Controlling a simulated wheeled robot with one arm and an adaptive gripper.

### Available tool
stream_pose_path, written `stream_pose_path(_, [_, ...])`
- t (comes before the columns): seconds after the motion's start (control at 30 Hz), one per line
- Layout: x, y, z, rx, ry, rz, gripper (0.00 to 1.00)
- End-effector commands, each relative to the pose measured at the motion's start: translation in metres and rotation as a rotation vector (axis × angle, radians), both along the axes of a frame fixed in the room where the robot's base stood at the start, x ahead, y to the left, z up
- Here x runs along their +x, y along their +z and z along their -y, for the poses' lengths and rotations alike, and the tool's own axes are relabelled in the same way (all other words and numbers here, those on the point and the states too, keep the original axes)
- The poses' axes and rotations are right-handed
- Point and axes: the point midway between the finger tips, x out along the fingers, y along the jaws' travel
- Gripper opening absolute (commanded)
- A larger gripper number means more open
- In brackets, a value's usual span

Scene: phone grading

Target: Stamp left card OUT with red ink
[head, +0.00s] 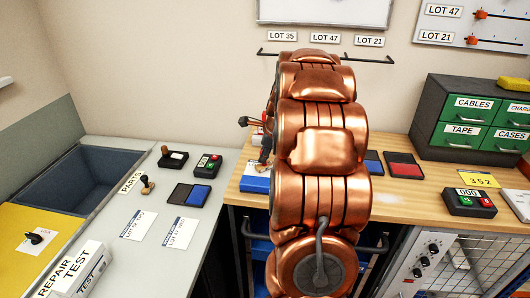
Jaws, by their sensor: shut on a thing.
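Two white printed cards lie side by side on the grey table. The left card (138,225) has small print that I cannot read fully, and I see no clear red mark on it. A red ink pad (404,166) lies open on the wooden bench, right of my copper arm. A stamp with a dark handle (147,184) stands on the grey table behind the cards. A brown-handled piece (165,150) stands farther back by a black base.
Right card (180,233); blue ink pad (189,195) behind it. Another blue pad (373,163) lies beside the red one. A grey bin (75,180) and yellow tray (40,235) are left. Green drawers (470,118) stand right.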

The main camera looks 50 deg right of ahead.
Motion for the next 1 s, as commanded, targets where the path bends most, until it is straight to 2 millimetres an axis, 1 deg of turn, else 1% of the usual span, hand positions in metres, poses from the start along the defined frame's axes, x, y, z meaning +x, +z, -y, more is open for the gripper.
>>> stream_pose_path(0.57, [0.000, 0.000, 0.000, 0.002, 0.001, -0.003, 0.07])
stream_pose_path(1.0, [0.000, 0.027, 0.000, 0.001, 0.000, -0.002, 0.07])
